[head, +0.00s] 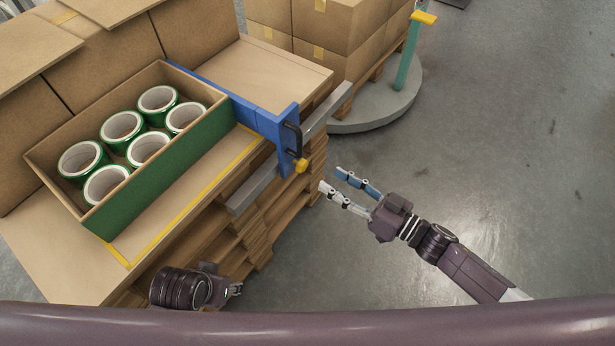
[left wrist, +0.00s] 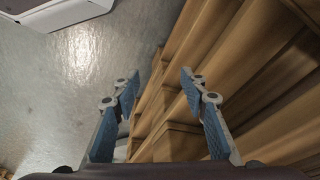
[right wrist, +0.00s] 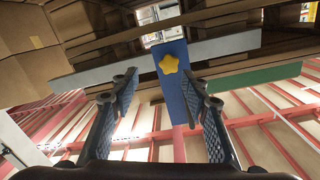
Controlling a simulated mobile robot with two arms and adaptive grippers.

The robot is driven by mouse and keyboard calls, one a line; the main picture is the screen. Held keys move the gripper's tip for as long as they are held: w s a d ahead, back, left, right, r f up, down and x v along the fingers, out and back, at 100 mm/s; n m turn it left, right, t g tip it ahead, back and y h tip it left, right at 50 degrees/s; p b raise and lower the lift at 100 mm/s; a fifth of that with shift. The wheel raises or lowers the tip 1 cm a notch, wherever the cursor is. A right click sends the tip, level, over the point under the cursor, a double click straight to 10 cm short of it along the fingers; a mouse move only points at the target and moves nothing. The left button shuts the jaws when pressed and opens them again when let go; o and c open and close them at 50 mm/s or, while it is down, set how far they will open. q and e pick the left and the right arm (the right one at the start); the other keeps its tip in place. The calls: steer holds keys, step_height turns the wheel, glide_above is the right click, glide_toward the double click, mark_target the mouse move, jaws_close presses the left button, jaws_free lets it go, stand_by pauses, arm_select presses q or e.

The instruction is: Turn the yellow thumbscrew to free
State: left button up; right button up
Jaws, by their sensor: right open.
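The yellow thumbscrew (head: 301,165) sits at the lower end of a black clamp (head: 293,138) on the blue bar's end block (head: 286,122). In the right wrist view the yellow thumbscrew (right wrist: 169,64) shows as a lobed knob against the blue block (right wrist: 178,95), ahead between the fingers. My right gripper (head: 332,179) is open and empty, a short way right of and below the thumbscrew, apart from it. My left gripper (left wrist: 160,80) is open and empty near the wooden pallet slats; in the head view its fingers are mostly hidden.
An open box (head: 196,140) with several green tape rolls stands on the table by the blue bar. A grey metal rail (head: 251,190) runs along the table edge. Stacked pallets (head: 215,235) lie below. A teal post (head: 408,55) stands on a round base. Floor at right is clear.

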mark_target(305, 167)
arm_select(q)
steer(key=v, duration=0.3)
steer(key=b+v, duration=0.1)
steer(key=shift+w+r, duration=0.25)
steer(key=shift+r, duration=0.25)
arm_select(e)
steer(key=shift+y, duration=0.5)
steer(key=x, duration=0.5)
steer(key=s+x, duration=0.1)
steer(key=x, duration=0.2)
steer(key=shift+a+r, duration=0.3)
steer(key=shift+a, duration=0.05)
jaws_close()
steer(key=shift+n, duration=0.3)
